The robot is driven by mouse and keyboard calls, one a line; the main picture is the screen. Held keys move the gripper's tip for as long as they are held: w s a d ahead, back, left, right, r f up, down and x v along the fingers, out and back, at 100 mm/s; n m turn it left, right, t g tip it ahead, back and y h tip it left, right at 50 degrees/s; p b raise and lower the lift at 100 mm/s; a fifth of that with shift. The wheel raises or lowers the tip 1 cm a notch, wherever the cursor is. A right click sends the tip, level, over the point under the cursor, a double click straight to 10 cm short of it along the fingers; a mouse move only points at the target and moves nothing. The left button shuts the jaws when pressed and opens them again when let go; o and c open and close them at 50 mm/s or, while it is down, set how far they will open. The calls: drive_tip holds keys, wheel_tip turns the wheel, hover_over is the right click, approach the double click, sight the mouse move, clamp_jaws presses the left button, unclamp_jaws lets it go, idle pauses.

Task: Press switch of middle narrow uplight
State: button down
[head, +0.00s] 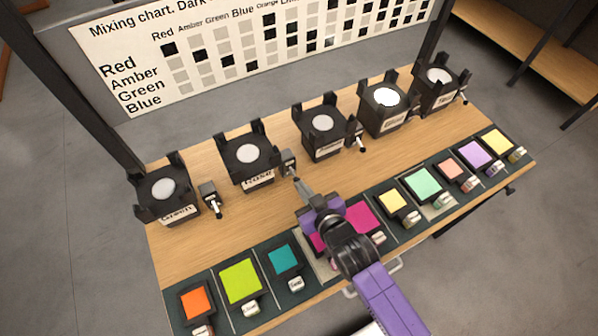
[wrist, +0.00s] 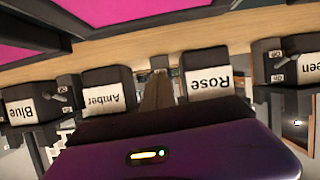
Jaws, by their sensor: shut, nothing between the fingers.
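Five black uplights stand in a row on the wooden table; I cannot tell which count as narrow. The middle one of the row, labelled Amber (head: 322,124), has a small switch box (head: 354,132) with a lever at its right. It also shows upside down in the wrist view, left of my fingers (wrist: 108,95). The Rose uplight (head: 250,153) stands to its left, with its own switch box (head: 289,163). My gripper (head: 297,183) is shut and empty, its tips just in front of the Rose switch. In the wrist view my fingers (wrist: 157,88) point between Amber and Rose.
The Green uplight (head: 163,190) is at far left; the Blue uplight (head: 385,98), brightly lit, and another (head: 438,78) stand right. Coloured gel squares, such as the lime one (head: 240,281), line the front edge. A mixing chart (head: 240,50) stands behind.

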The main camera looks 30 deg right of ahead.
drive_tip(key=shift+r, duration=0.15)
drive_tip(key=shift+r+p, duration=0.75)
drive_tip(key=shift+p, duration=0.05)
